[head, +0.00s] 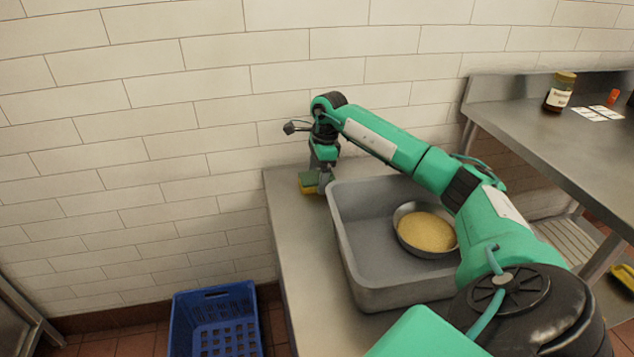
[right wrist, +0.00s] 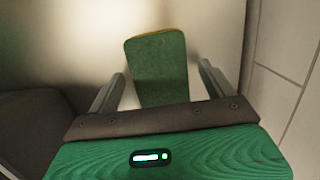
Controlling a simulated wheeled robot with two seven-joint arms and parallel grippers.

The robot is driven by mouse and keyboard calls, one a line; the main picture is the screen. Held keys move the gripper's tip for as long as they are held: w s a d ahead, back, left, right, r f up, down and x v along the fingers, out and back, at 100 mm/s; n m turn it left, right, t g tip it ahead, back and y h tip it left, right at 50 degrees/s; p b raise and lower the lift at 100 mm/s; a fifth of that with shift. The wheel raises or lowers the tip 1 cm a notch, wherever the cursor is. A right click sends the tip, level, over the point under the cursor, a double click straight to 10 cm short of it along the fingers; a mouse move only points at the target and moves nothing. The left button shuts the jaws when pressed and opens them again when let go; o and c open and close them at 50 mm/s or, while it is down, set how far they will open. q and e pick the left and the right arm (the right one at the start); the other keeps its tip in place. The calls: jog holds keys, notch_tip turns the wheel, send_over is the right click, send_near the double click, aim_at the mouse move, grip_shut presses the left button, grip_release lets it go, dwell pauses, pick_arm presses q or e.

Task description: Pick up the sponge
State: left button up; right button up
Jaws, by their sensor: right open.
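The sponge (head: 308,183) is green on top and yellow below. It lies on the metal counter near the back wall, just left of the grey tub. In the right wrist view the sponge (right wrist: 157,66) shows its green face between the two fingers. My right gripper (head: 322,183) points down at the sponge; in the right wrist view the gripper (right wrist: 160,88) is open, with a finger on each side of the sponge and gaps showing. I cannot tell how deep the fingers reach around it. My left gripper is not in view.
A grey tub (head: 352,246) holds a metal bowl of yellow grains (head: 428,232), under my right arm. A blue crate (head: 213,318) stands on the floor at left. A steel table (head: 540,130) at right carries a jar (head: 560,92). The counter (head: 292,237) left of the tub is clear.

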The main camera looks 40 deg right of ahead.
aim_at(318, 176)
jog(key=shift+c, duration=0.5)
jog(key=c, duration=1)
jog(key=shift+o, duration=0.2)
